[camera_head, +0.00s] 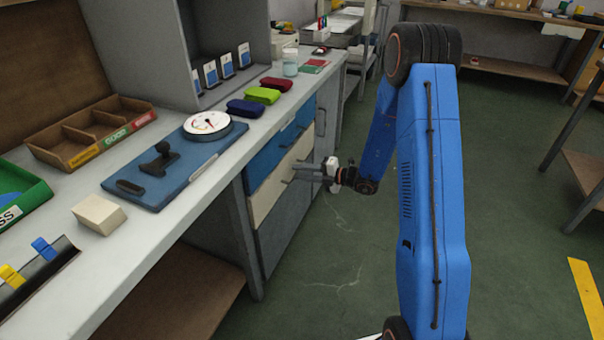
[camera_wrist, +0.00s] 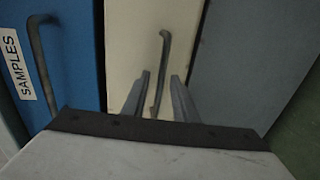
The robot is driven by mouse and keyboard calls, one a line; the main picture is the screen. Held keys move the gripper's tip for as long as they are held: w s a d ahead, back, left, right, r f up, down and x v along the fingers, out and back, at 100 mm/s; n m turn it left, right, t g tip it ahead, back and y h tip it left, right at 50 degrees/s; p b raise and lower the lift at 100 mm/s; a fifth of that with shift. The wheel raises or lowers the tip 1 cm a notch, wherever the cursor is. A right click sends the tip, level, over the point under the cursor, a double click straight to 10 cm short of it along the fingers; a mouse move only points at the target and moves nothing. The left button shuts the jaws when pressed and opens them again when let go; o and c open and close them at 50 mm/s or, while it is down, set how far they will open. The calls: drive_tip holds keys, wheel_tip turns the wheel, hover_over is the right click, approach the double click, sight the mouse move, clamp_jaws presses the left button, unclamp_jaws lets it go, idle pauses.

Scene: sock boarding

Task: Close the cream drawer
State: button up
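The cream drawer (camera_head: 264,201) is the middle front in the unit under the bench, below a blue drawer (camera_head: 267,165) and above a grey one (camera_head: 283,229). Its front looks about flush with its neighbours; a small gap cannot be ruled out. My gripper (camera_head: 300,172) is in front of it at the handle. In the wrist view, the cream front (camera_wrist: 135,45) fills the middle, and its dark bar handle (camera_wrist: 164,50) lies between my two fingers (camera_wrist: 160,78). The fingers stand apart, one on each side of the handle. Whether they touch it cannot be told.
The blue drawer carries a SAMPLES label (camera_wrist: 18,65) and its own handle (camera_wrist: 42,65). The bench top (camera_head: 170,205) above holds a blue board (camera_head: 180,175), a dial, coloured cases and trays. Green floor (camera_head: 340,270) is clear in front of the drawers.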

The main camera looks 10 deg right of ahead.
drive_tip(key=shift+d, duration=0.1)
drive_tip(key=v, duration=1.7)
drive_tip(key=shift+s+d, duration=0.1)
